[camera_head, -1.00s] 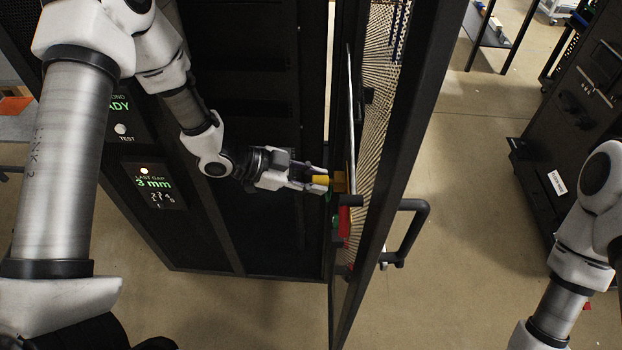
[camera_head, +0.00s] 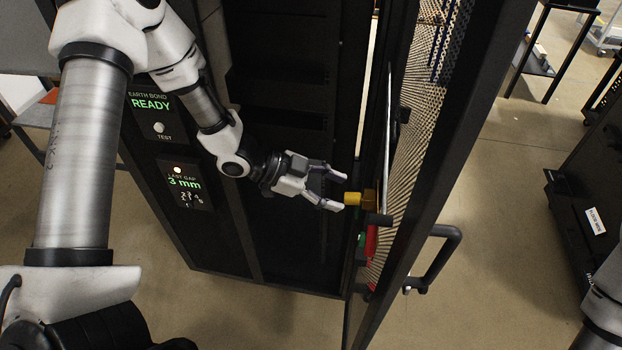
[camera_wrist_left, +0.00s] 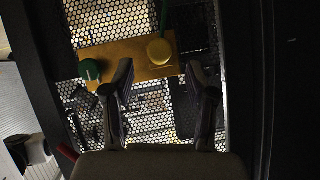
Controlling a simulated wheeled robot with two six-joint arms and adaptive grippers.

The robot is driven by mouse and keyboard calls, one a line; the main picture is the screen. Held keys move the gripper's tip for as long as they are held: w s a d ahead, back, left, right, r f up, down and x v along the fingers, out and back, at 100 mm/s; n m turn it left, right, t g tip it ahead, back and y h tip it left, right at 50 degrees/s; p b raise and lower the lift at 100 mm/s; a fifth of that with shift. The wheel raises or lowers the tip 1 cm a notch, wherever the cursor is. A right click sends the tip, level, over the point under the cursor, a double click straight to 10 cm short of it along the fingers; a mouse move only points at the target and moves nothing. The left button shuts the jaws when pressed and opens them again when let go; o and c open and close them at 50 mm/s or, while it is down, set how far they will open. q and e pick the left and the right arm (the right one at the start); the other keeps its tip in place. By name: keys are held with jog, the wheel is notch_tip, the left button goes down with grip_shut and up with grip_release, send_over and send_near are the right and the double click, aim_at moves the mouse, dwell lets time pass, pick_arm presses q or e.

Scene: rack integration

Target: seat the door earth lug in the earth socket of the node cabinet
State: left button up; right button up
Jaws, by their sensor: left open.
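A short yellow cylinder, likely the lug (camera_head: 352,198), points out from an orange-yellow plate (camera_head: 369,198) at the mesh door (camera_head: 425,130) of the black node cabinet (camera_head: 285,235). In the left wrist view the lug's round yellow end (camera_wrist_left: 159,50) shows against the plate (camera_wrist_left: 128,56), with a green strand above it. A green round part (camera_wrist_left: 90,69) is at the plate's left end; I cannot tell whether it is the socket. My left gripper (camera_head: 342,191) is open and empty, its fingertips just left of the yellow cylinder. My right gripper is out of view.
The door stands open with a black handle (camera_head: 440,258) on its outer side. A red part (camera_head: 371,241) is below the plate. The cabinet panel (camera_head: 152,104) reads "EARTH BOND READY" and "LAST GAP 3 mm".

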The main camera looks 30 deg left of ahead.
pick_arm(q)
jog(key=v, duration=0.8)
jog(key=shift+a, duration=0.2)
jog(key=shift+s, duration=0.15)
